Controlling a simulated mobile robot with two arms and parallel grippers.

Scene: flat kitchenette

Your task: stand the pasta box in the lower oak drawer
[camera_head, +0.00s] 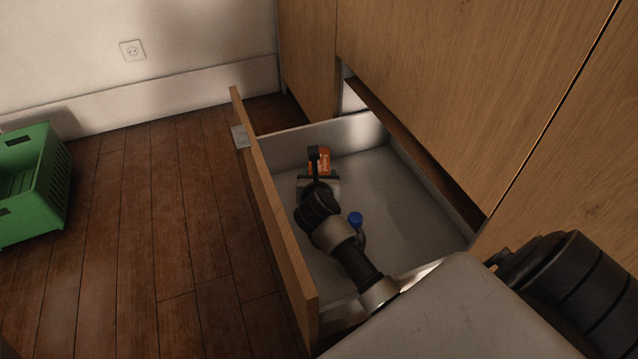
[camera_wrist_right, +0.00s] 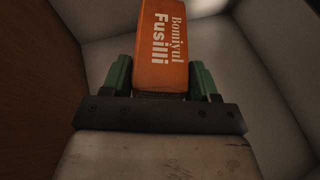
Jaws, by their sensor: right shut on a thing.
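The orange pasta box (camera_head: 320,158), lettered "Fusilli", is inside the open lower oak drawer (camera_head: 268,200), near its far end. My right gripper (camera_head: 318,178) reaches down into the drawer and is shut on the box. In the right wrist view the box (camera_wrist_right: 163,45) sits between the two green fingers of the gripper (camera_wrist_right: 162,78), its lettering sideways. The box's lower end is hidden, so I cannot tell whether it touches the drawer floor. My left gripper is not in view.
A small blue round thing (camera_head: 355,219) shows beside my right arm inside the drawer; its lower part is unclear. The drawer floor (camera_head: 405,215) right of my arm is bare. A green crate (camera_head: 30,185) stands on the wooden floor at left. Oak cabinet fronts (camera_head: 450,70) rise behind the drawer.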

